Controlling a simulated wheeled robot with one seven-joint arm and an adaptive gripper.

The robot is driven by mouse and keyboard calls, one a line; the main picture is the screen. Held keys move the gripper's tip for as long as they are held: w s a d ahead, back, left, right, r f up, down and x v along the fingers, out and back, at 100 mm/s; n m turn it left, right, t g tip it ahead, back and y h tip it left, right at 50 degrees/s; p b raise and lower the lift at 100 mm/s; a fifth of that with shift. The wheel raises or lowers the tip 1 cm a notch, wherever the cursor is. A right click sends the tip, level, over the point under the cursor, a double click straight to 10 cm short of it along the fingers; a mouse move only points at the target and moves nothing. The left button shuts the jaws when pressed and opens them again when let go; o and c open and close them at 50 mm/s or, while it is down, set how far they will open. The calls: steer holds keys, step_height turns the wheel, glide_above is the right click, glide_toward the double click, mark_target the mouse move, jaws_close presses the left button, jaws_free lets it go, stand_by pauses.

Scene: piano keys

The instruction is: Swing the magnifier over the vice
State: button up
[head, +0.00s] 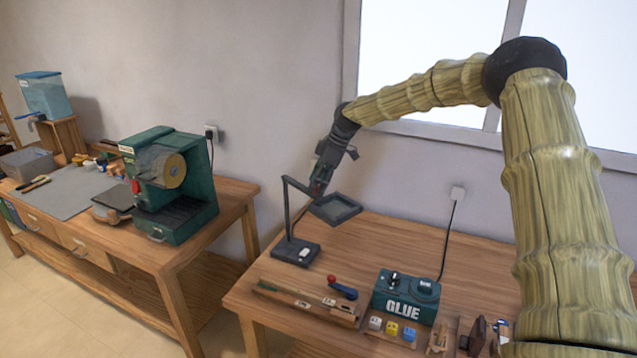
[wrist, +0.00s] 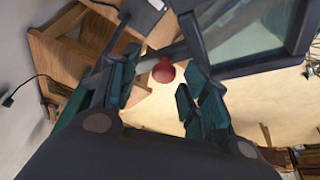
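The magnifier stands on the right-hand bench, with a dark base (head: 296,252), an upright post and a square framed lens (head: 335,208). The lens hangs over the back of the bench. My gripper (head: 319,188) is at the magnifier's arm, just left of the lens. In the wrist view, the lens frame (wrist: 255,62) fills the upper right. A red knob (wrist: 163,71) shows between my gripper's teal-padded fingers (wrist: 160,88), with gaps on both sides. The fingers are open. A dark brown object (head: 478,337) at the bench's front right may be the vice; I cannot tell for sure.
A green glue box (head: 406,297) stands on the right bench (head: 385,250), with small coloured blocks (head: 391,328) before it. A red-and-blue lever (head: 342,288) lies left of it. A green machine (head: 170,185) stands on the left bench. A window is behind my arm.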

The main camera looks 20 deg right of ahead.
steer(key=shift+s+r, duration=0.1)
steer(key=v, duration=1.1)
steer(key=shift+d+r, duration=0.2)
steer(key=shift+r, duration=0.15)
